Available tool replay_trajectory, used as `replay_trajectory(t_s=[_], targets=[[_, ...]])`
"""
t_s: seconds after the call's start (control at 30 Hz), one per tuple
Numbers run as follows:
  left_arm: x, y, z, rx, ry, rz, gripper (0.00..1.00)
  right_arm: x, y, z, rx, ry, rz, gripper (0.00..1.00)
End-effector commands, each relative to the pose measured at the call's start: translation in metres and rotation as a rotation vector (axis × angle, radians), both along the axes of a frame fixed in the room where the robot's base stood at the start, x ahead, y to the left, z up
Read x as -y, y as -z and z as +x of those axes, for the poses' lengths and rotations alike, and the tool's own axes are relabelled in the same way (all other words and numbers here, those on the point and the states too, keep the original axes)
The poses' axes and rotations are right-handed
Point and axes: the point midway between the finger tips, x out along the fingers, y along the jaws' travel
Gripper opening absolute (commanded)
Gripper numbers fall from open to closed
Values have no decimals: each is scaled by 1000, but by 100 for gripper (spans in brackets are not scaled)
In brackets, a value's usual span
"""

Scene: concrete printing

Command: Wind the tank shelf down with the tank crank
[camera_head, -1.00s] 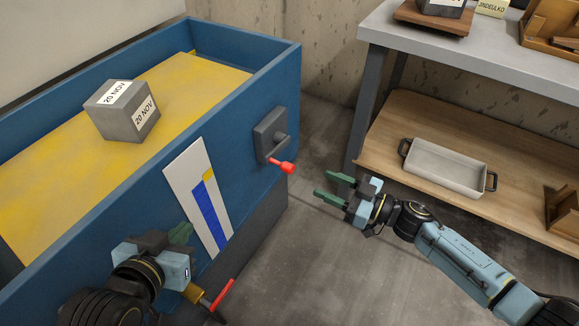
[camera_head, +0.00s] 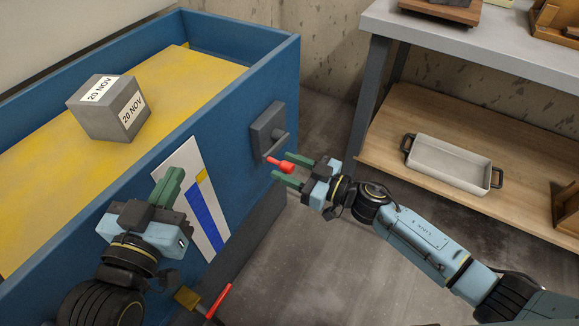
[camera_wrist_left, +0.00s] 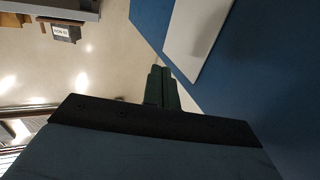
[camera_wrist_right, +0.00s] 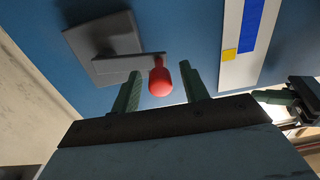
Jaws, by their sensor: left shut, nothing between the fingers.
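The blue tank (camera_head: 235,120) stands at the left with a yellow shelf (camera_head: 185,88) inside it. A grey cube (camera_head: 108,112) labelled "20 NOV" rests on the shelf. The tank crank (camera_head: 270,135) is on the tank's right outer wall, with a grey arm and a red knob (camera_head: 280,165). My right gripper (camera_head: 284,170) is open, its green fingers on either side of the red knob. The right wrist view shows the knob (camera_wrist_right: 160,80) between the fingers, with gaps at both sides. My left gripper (camera_head: 170,185) is shut and empty in front of the tank wall.
A white gauge plate (camera_head: 190,195) with a blue bar and yellow mark is on the tank wall. A red-handled lever (camera_head: 220,300) is low in front. A shelf unit (camera_head: 470,35) with a white tray (camera_head: 450,165) stands right. Concrete floor lies between.

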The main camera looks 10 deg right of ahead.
Motion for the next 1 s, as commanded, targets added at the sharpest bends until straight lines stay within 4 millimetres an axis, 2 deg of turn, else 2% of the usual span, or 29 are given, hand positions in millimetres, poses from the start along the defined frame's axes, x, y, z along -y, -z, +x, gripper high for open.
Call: replay_trajectory(t_s=[0.03,0.33,0.73,0.93,1.0], targets=[[0,0,0,0,0,0,0,0,0,0,0,0,0,38],[0,0,0,-2,0,1,0,0,0,0,0,-1,0,0],[0,0,0,4,0,-1,0,0,4,-1,28,-1,-21,0],[0,-4,0,35,1,-10,0,0,14,-1,112,-1,-84,0],[2,-12,0,73,5,-23,0,0,19,-1,154,-1,-113,0]])
